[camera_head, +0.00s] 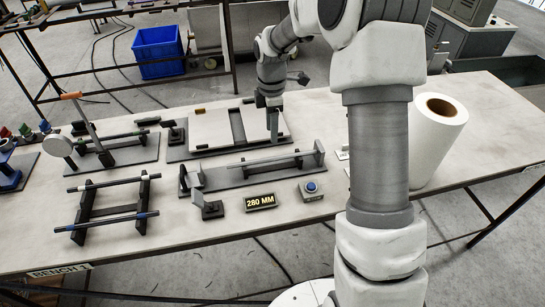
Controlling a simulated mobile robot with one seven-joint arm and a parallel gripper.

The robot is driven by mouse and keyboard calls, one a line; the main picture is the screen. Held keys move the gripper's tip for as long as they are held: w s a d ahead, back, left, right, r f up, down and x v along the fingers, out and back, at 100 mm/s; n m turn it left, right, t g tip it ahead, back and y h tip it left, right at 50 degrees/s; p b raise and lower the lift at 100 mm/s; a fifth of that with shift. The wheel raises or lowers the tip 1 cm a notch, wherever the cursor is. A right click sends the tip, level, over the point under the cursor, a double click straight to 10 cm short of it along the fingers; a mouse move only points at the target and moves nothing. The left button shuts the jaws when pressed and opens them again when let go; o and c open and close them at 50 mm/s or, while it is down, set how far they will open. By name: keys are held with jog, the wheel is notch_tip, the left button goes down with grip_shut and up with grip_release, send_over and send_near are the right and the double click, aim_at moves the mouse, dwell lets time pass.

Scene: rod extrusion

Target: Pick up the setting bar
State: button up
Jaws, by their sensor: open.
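Several thin bars are in view, and I cannot tell by a label which is the setting bar. A grey bar (112,184) with dark ends and a bar with blue bands (108,221) lie across a black rack (84,208) at the front left. Another thin bar (265,161) lies along the long grey fixture (235,176) in the middle. My gripper (273,122) is open and points down over the right part of a pale flat plate (222,128) behind that fixture. It is clear of the bars on the rack. Its fingertips are small and partly merge with the plate behind.
A "280 MM" display (261,201), a blue-button box (311,190) and a small angled stand (208,205) stand at the front. A lever press (90,125) is at back left. A large white roll (437,140) stands right. Bare table (210,235) lies along the front edge.

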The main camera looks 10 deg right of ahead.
aim_at(273, 159)
notch_tip(273, 159, down, 10)
jog(key=shift+s+d+r+p, duration=0.1)
jog(key=shift+s+p, duration=0.05)
jog(key=shift+p, duration=0.55)
grip_shut()
